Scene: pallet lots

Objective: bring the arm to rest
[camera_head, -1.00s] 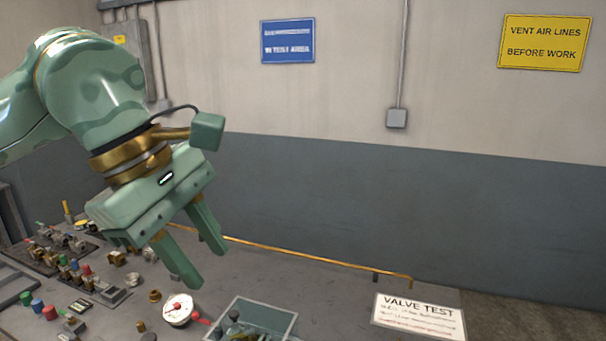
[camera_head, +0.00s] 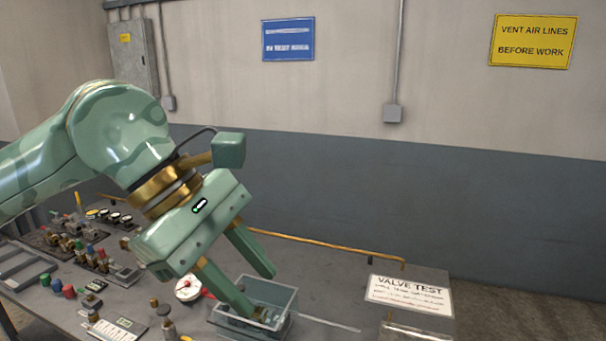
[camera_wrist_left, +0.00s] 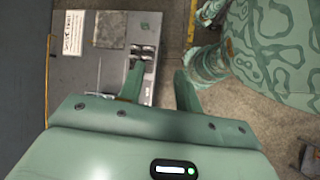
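My left gripper (camera_head: 259,290) hangs over the bench in the head view, tilted down to the right. Its two fingers are spread apart with nothing between them. In the picture, the fingers overlap a clear-walled bin (camera_head: 290,302); I cannot tell whether a fingertip is inside it or above it. The left wrist view also shows the spread, empty fingers of the left gripper (camera_wrist_left: 158,72), with bench and floor beyond. My right gripper is in neither view.
The grey bench (camera_head: 335,295) carries a dial gauge (camera_head: 188,288), several coloured caps and valve fittings at the left, and a VALVE TEST card (camera_head: 410,294) at the right. A brass pipe (camera_head: 330,245) runs along the back edge. The wall behind is clear of the arm.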

